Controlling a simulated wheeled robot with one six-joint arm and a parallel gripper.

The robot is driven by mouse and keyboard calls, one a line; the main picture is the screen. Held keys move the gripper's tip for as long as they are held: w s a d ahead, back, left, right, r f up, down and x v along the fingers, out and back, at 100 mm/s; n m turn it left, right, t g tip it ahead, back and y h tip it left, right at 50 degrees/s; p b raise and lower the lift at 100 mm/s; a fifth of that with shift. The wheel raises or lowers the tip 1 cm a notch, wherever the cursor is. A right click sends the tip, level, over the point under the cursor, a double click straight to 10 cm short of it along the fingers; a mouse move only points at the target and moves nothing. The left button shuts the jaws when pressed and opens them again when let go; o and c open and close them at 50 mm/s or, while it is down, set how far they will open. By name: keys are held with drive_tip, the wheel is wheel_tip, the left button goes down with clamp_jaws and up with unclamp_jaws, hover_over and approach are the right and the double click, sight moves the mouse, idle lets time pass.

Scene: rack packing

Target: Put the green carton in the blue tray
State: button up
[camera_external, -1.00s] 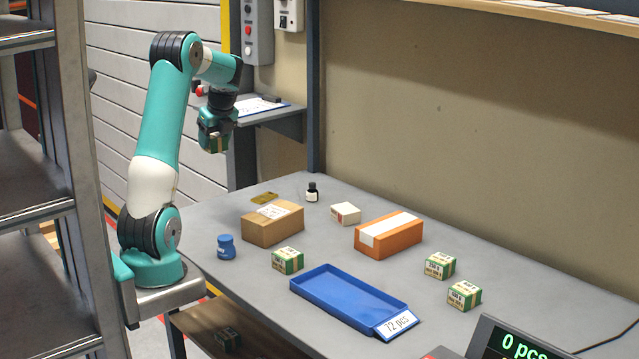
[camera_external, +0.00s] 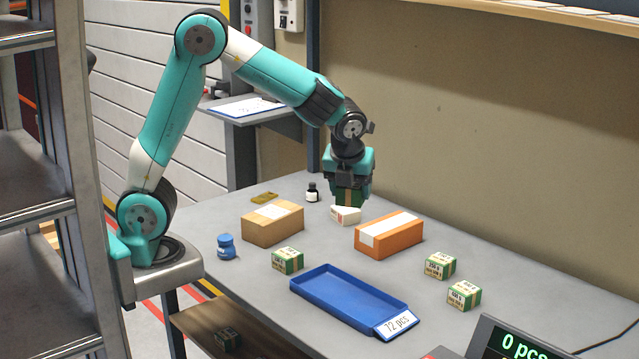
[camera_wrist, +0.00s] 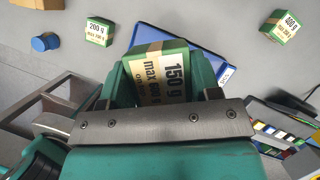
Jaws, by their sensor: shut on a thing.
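In the wrist view the tray (camera_wrist: 206,45) shows partly behind the carton. Other green cartons stand left of the tray (camera_external: 288,260) and right of it (camera_external: 440,265).
A display (camera_external: 515,343) stands at the front right.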

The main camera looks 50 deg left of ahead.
drive_tip(key=m, duration=0.2)
hover_over(356, 302)
drive_tip(key=s, duration=0.1)
drive_tip(key=shift+h, duration=0.3)
drive_tip(key=f, duration=0.8)
drive_tip(key=f+b, duration=0.1)
drive_tip(key=f, duration=0.6)
drive_tip(key=shift+s+d+f, duration=0.15)
drive_tip(key=shift+d+f, duration=0.05)
drive_tip(key=shift+f, duration=2.2)
drive_tip(key=shift+f+b, duration=0.2)
drive_tip(key=shift+b, duration=0.1)
drive_tip(key=o, duration=1)
drive_tip(key=shift+r, duration=0.1)
